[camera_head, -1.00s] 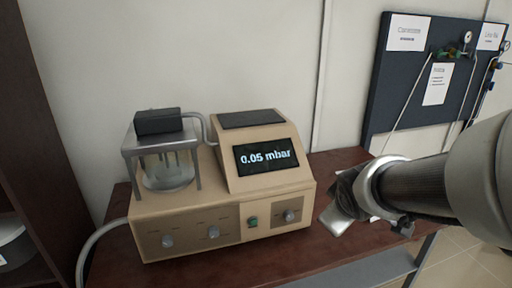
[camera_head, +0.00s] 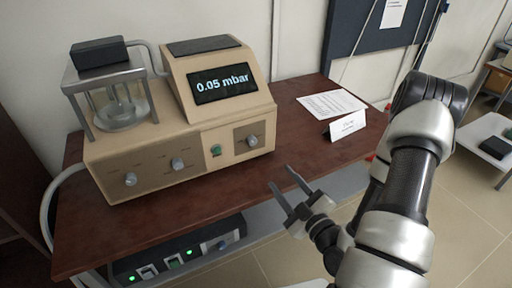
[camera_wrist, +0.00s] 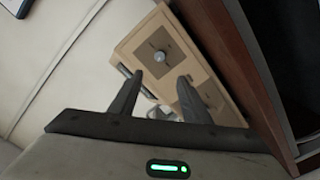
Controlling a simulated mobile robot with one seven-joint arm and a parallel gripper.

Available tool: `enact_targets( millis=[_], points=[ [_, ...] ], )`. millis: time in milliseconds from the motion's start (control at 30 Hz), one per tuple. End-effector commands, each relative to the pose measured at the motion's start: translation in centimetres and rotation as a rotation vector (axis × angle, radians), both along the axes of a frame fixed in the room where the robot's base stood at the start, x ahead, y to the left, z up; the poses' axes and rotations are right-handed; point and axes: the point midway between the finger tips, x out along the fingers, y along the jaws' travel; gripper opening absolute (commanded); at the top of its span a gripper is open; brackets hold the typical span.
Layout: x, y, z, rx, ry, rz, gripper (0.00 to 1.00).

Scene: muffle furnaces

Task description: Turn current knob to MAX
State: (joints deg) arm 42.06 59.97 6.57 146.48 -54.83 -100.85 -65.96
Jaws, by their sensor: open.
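The beige machine (camera_head: 235,115) stands on the table, with a display reading 0.05 mbar. Its front has a left knob (camera_head: 130,179), a middle knob (camera_head: 177,164), a green switch (camera_head: 215,150) and a right knob (camera_head: 252,140) on its own plate. The labels are too small to read, so I cannot tell which is the current knob. My gripper (camera_head: 281,177) is open and empty, in front of and below the right knob, apart from the machine. In the wrist view, a round grey knob (camera_wrist: 160,56) shows beyond the open fingers (camera_wrist: 160,78).
The brown table (camera_head: 300,125) holds a paper sheet (camera_head: 331,104) and a white card (camera_head: 347,125) right of the machine. A dark unit (camera_head: 160,264) with green lights sits below the tabletop. A glass chamber under a metal stand (camera_head: 120,108) is at the machine's left.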

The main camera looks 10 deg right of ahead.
Motion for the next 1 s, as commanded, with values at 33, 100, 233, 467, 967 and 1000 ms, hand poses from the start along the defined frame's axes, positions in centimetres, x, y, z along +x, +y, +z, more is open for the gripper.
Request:
enact_targets(
  millis=[33,100,233,467,967,1000],
  points=[
    [0.3,0.1,-0.2,0.001,-0.006,-0.001,0.43],
    [1.0,0.2,-0.3,-0.002,-0.009,0.0,0.43],
    [3.0,0.9,-0.5,-0.002,-0.011,0.002,0.43],
    [7.9,2.2,0.3,0.002,-0.006,0.002,0.43],
    [16.1,4.3,0.1,0.001,-0.003,0.0,0.43],
    [16.3,4.3,0.1,0.001,-0.003,-0.001,0.43]
  ],
)
